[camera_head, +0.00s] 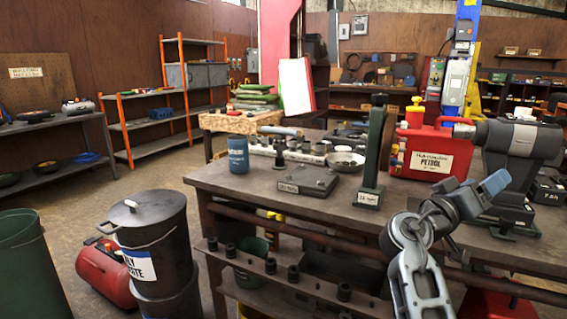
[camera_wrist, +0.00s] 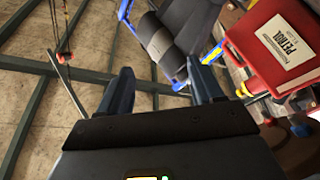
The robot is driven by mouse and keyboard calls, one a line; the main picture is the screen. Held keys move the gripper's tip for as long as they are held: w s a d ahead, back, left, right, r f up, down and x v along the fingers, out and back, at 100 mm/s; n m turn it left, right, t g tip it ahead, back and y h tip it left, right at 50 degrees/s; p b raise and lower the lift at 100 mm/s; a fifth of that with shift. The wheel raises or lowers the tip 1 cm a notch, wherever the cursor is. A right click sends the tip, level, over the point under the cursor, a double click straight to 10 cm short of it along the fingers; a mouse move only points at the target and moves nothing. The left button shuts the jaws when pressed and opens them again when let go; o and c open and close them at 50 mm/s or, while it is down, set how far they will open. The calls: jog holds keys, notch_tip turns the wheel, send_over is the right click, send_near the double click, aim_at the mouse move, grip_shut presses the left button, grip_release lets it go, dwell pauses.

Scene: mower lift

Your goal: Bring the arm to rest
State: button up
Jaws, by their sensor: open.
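My arm (camera_head: 418,255) rises bent at the front right of the workbench in the head view. My gripper (camera_wrist: 160,68) is open and empty in the wrist view, with its two dark fingers apart. In the head view its blue-grey end (camera_head: 494,183) shows in front of the grey machine with a cylinder (camera_head: 512,140). That machine also shows beyond the fingers in the wrist view (camera_wrist: 172,38). I cannot tell the exact gap between them.
The workbench (camera_head: 225,180) holds a red petrol can (camera_head: 425,155), a green upright post (camera_head: 372,150), a flat grey box (camera_head: 307,180) and a blue tin (camera_head: 238,155). A black bin (camera_head: 148,225) stands on the left.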

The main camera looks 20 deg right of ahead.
jog(key=s+a+f+n+t+y, duration=0.25)
jog(key=f+n+t, duration=0.2)
jog(key=f, duration=0.35)
jog(key=s+a+f+n+t+y, duration=0.1)
jog(key=a+f+n+t+y, duration=0.35)
jog(key=f, duration=0.35)
jog(key=s+a+f+n+t+y, duration=0.3)
jog(key=s+a+f+y, duration=0.3)
jog(key=s+a+f, duration=0.25)
jog(key=s+a+y, duration=0.6)
jog(key=s+a, duration=0.5)
jog(key=s, duration=0.3)
jog(key=s+a+r+m+y, duration=0.1)
jog(key=s+a+r, duration=0.1)
jog(key=s, duration=0.3)
jog(key=s+a+r+m+t+y, duration=0.1)
jog(key=s+a+r, duration=0.1)
jog(key=s+r, duration=0.3)
jog(key=shift+s+a+r+m+p, duration=0.25)
jog(key=shift+s+r+m+p, duration=0.1)
jog(key=shift+m+p, duration=0.1)
jog(key=shift+f, duration=0.1)
